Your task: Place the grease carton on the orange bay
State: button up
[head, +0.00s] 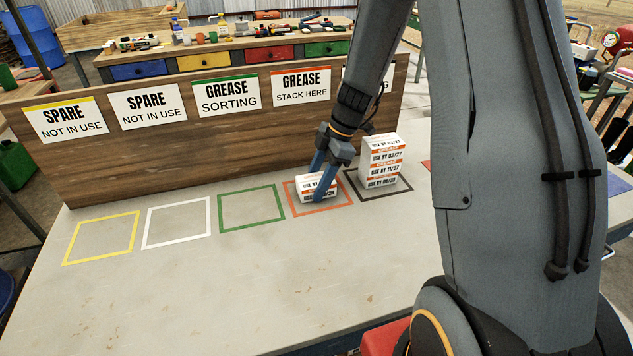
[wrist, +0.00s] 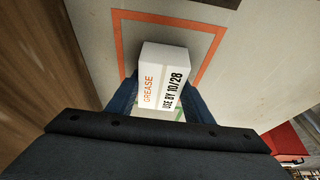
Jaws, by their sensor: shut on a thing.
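A white grease carton (head: 316,184) with an orange band is at the orange bay (head: 347,196), inside its outline. My gripper (head: 318,186) is shut on it, with a blue finger on each side. In the wrist view the carton (wrist: 161,75) reads "GREASE" and "USE BY 10/28", with the orange outline (wrist: 118,35) around it. I cannot tell whether its underside touches the bench. The sign behind this bay (head: 301,86) reads "GREASE STACK HERE". To the right, a stack of several grease cartons (head: 380,162) stands in the black bay (head: 402,188).
The green (head: 282,205), white (head: 211,222) and yellow (head: 137,230) bays to the left are empty. A wooden board (head: 200,150) with signs stands along the back edge of the bench. The front of the bench (head: 230,290) is clear.

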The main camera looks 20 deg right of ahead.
jog(key=o, duration=1.1)
jog(key=shift+f, duration=0.1)
jog(key=shift+r, duration=0.2)
jog(key=b+v, duration=0.2)
jog(key=v, duration=0.9)
jog(key=shift+d+b, duration=0.1)
jog(key=shift+b, duration=0.2)
jog(key=shift+d+r, duration=0.1)
jog(key=shift+r, duration=0.15)
jog(key=s+a+f+m+h, duration=0.1)
jog(key=s+m, duration=0.4)
jog(key=s, duration=0.1)
jog(key=s+a+f+m+h, duration=0.1)
jog(key=s+a+f+m, duration=0.1)
jog(key=s+m, duration=0.4)
jog(key=s+a+f+m+h, duration=0.1)
jog(key=s+f+m+h, duration=0.1)
jog(key=s+m, duration=0.3)
jog(key=shift+s+a+f+m, duration=0.25)
jog(key=shift+s+m, duration=0.15)
jog(key=shift+s, duration=0.15)
jog(key=shift+s+f+m+t, duration=0.2)
jog(key=shift+s+m+t, duration=0.1)
jog(key=shift+s+m, duration=0.25)
